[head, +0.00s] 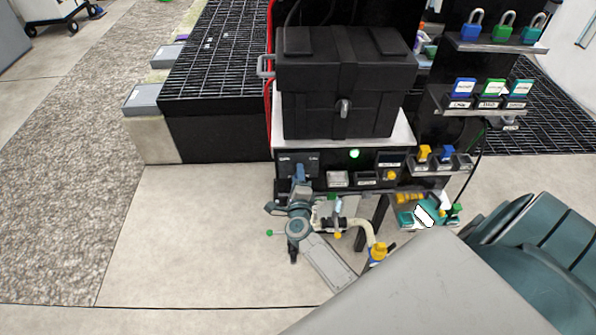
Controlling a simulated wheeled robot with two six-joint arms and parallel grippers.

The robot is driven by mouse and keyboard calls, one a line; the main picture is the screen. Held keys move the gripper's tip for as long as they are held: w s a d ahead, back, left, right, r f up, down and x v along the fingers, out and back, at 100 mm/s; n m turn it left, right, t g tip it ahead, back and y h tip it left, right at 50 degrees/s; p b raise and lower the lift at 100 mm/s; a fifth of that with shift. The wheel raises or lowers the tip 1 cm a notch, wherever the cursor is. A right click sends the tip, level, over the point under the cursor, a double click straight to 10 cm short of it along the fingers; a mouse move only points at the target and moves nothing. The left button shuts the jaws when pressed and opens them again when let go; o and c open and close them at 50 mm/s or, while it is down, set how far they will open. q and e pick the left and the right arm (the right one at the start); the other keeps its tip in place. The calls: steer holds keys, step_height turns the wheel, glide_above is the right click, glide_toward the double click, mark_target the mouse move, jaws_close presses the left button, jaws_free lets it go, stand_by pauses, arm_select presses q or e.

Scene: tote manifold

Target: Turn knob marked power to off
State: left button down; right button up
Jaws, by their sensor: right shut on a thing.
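A dark panel (284,170) with small white labels, too small to read, is on the front of the black stand under the tote. A small blue-grey knob handle (299,170) stands upright on this panel. My right gripper (300,185) reaches up to it from below and is shut on it. The jaws and wrist cover the lower part of the knob, so its setting cannot be read. My left gripper is not in view.
A black tote (345,95) sits on the stand above. A green light (354,154) glows right of the panel. A yellow knob (390,175), a curved pipe with a yellow end (378,252) and shelves of padlocks (495,45) are to the right. Floor at left is clear.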

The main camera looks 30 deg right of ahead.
arm_select(q)
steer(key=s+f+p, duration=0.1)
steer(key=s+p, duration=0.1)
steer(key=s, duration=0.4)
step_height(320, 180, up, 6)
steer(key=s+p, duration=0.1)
steer(key=p, duration=0.6)
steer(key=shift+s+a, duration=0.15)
arm_select(e)
steer(key=shift+f+n, duration=0.15)
steer(key=shift+n, duration=2.8)
steer(key=shift+f+n, duration=0.1)
steer(key=shift+n, duration=2.85)
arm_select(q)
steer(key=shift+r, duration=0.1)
arm_select(e)
steer(key=o, duration=1)
steer(key=shift+s, duration=0.1)
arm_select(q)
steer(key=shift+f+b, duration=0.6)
arm_select(e)
steer(key=shift+v, duration=5.35)
